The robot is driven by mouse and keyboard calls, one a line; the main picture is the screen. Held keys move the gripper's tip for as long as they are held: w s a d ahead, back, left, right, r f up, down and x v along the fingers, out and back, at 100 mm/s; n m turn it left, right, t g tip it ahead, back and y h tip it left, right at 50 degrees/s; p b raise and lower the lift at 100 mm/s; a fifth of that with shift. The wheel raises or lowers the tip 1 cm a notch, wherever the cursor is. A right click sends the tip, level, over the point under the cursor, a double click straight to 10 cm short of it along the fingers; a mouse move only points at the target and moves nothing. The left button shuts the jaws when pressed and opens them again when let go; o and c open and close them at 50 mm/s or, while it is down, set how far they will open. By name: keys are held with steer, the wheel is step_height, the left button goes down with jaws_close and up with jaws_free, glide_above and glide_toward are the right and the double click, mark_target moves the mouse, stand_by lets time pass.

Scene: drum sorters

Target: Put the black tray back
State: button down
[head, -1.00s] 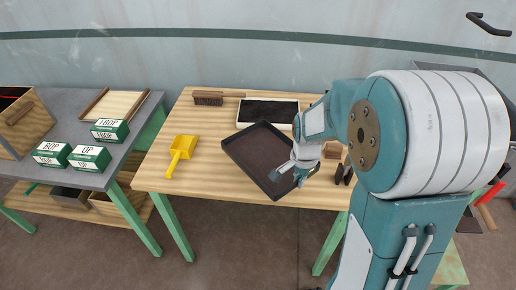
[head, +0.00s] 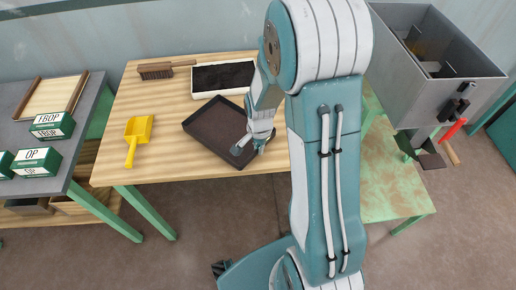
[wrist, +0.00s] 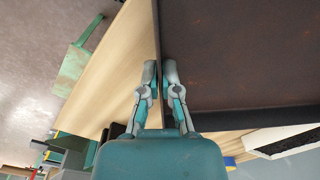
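The black tray (head: 213,126) is a shallow, empty square tray with a dark brown floor. In the head view it is at the front middle of the wooden table, in front of a white tray of soil. My gripper (head: 249,149) is at its front right edge. In the wrist view the black tray (wrist: 240,60) fills the upper right. My gripper's fingers (wrist: 159,75) stand on either side of its wall, close together, with the wall pinched between them. Whether the tray is lifted off the table I cannot tell.
The white tray of soil (head: 222,93) and a brush (head: 165,69) lie at the back of the wooden table (head: 150,170). A yellow dustpan (head: 137,135) lies at left. A grey table with green boxes (head: 37,162) stands further left. A grey metal bin (head: 455,85) stands at right.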

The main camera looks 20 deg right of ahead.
steer(key=shift+f, duration=0.5)
steer(key=shift+a, duration=0.1)
steer(key=c, duration=0.8)
jaws_free()
